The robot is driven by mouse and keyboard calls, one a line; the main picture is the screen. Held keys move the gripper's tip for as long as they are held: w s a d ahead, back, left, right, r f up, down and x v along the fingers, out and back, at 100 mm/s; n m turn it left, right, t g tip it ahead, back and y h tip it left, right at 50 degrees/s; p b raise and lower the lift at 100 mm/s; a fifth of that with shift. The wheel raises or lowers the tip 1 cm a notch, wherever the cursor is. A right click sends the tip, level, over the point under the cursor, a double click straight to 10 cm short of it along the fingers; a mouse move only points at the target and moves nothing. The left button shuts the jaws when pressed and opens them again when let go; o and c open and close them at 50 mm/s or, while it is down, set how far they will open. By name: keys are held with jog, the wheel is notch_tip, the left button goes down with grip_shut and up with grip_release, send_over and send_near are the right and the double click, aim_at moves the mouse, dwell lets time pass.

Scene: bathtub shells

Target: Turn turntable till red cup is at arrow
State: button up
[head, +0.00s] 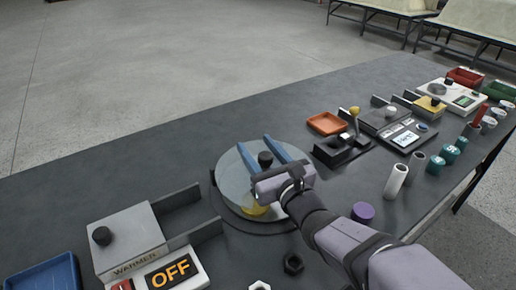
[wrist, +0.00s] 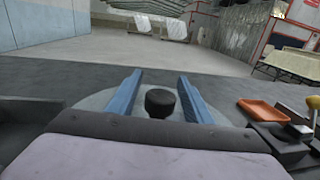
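The turntable (head: 232,179) is a pale grey disc on a dark base in the middle of the table. A black knob (head: 265,158) stands up from it and also shows in the wrist view (wrist: 160,102). My gripper (head: 254,142) is open over the disc, its two blue fingers on either side of the knob. In the wrist view, gaps show between the knob and both fingers (wrist: 160,74). A yellow item (head: 254,209), perhaps a cup, is partly hidden under my gripper. I cannot make out a red cup on the disc or an arrow.
A grey warmer (head: 130,240) marked OFF stands at the front left, beside a blue tray (head: 42,278). An orange tray (head: 326,123) and a black lever unit (head: 343,150) are to the right. A purple disc (head: 363,211) lies near my arm. The table's far left is clear.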

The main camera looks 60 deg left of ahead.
aim_at(269, 163)
jog(key=shift+d, duration=0.1)
jog(key=shift+s+d+b, duration=0.15)
jog(key=shift+d, duration=1.05)
jog(key=shift+s+d+b, duration=0.1)
jog(key=shift+s+d, duration=0.1)
jog(key=shift+d, duration=0.95)
jog(key=shift+s+d+b, duration=0.15)
jog(key=shift+d, duration=1.05)
jog(key=shift+c, duration=0.7)
